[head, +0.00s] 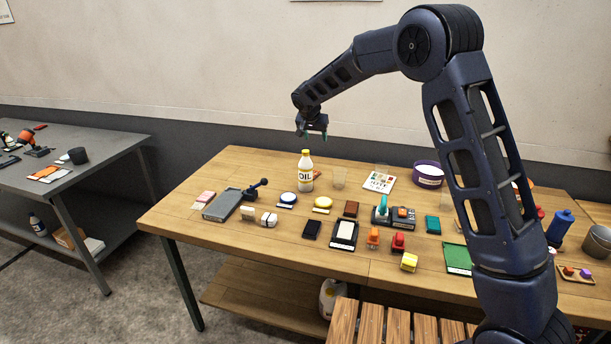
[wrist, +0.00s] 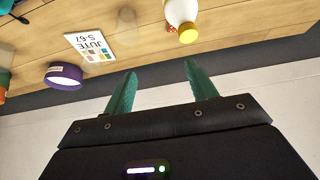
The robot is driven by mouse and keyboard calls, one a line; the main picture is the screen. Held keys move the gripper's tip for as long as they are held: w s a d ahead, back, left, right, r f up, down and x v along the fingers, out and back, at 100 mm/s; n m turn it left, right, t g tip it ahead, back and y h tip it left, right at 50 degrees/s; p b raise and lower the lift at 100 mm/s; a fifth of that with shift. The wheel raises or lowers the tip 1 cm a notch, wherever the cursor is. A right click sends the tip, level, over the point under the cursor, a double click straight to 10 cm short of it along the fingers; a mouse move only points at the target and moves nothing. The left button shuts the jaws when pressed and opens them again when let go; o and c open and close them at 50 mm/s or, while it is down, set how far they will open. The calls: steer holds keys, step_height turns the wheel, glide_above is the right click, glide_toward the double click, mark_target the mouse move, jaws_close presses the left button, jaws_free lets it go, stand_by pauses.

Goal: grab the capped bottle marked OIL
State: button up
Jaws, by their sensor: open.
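The bottle marked OIL (head: 305,173) stands upright near the back edge of the wooden table, white with a yellow cap and a dark-lettered label. In the wrist view the bottle (wrist: 181,14) shows at the top, cap toward me, its upper part cut off by the frame. My gripper (head: 312,133) is open and empty, above the bottle and slightly to its right in the head view. In the wrist view my gripper's two green fingers (wrist: 160,85) are spread apart, with the bottle beyond them and nothing between them.
A clear cup (head: 339,178) stands just right of the bottle, with a JUTE card (head: 379,180) and a purple tub (head: 428,174) farther right. Round-topped items (head: 288,199) and a grey tray (head: 222,205) lie in front. The wall is close behind the table (head: 180,215).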

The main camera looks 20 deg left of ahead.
glide_toward(305, 151)
steer(key=f, duration=0.2)
steer(key=x, duration=0.6)
steer(key=shift+w+r, duration=0.15)
steer(key=shift+w, duration=0.1)
steer(key=shift+w+x, duration=0.25)
steer(key=shift+x, duration=2.25)
steer(key=shift+r, duration=0.1)
jaws_close()
